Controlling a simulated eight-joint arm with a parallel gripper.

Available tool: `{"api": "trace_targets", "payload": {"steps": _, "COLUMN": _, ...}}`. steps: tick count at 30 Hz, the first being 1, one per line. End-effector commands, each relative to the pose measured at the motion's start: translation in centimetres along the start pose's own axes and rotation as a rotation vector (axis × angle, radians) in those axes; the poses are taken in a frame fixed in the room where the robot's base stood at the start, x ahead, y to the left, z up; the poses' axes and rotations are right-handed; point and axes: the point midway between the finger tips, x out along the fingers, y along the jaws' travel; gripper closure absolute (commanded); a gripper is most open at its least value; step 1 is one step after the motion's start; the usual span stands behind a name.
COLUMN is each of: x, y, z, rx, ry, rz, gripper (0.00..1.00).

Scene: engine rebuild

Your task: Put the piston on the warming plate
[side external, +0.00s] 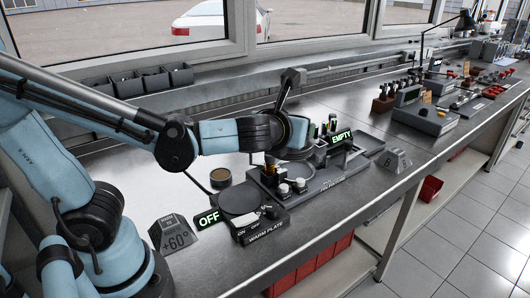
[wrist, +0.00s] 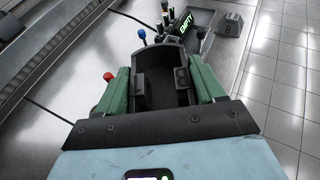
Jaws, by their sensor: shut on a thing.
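The warming plate (side external: 240,199) is a dark round disc on the bench in the side view, beside its switch box marked WARM PLATE (side external: 262,226). A lit OFF sign stands at its left. My gripper (side external: 297,138) is above the bench behind the plate, to the right of it, and apart from it. In the wrist view my gripper (wrist: 163,88) has green fingers shut on a dark thing, apparently the piston, mostly hidden between them. In the side view the held piston cannot be made out clearly against the gripper. A tray (side external: 325,184) has a lit EMPTY sign.
A small round tin (side external: 220,177) stands just behind the plate. A +60° block (side external: 173,234) is at the left and another marked block (side external: 394,161) at the right. Small knobs and cylinders (side external: 291,187) stand between plate and tray. Bare bench lies at the front left.

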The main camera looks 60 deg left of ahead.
Motion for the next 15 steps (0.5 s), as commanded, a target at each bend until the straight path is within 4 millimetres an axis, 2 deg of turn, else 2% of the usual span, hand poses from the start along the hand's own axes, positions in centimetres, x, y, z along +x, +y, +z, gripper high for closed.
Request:
{"api": "trace_targets", "payload": {"steps": 8, "x": -0.8, "y": 0.1, "z": -0.4, "rx": 0.030, "ry": 0.001, "rz": -0.069, "gripper": 0.80}}
{"api": "trace_targets", "payload": {"steps": 11, "x": -0.8, "y": -0.1, "z": 0.5, "rx": 0.040, "ry": 0.006, "rz": -0.090, "gripper": 0.80}}
{"api": "trace_targets", "payload": {"steps": 15, "x": -1.1, "y": -0.5, "z": 2.7, "rx": 0.061, "ry": 0.012, "rz": -0.137, "gripper": 0.80}}
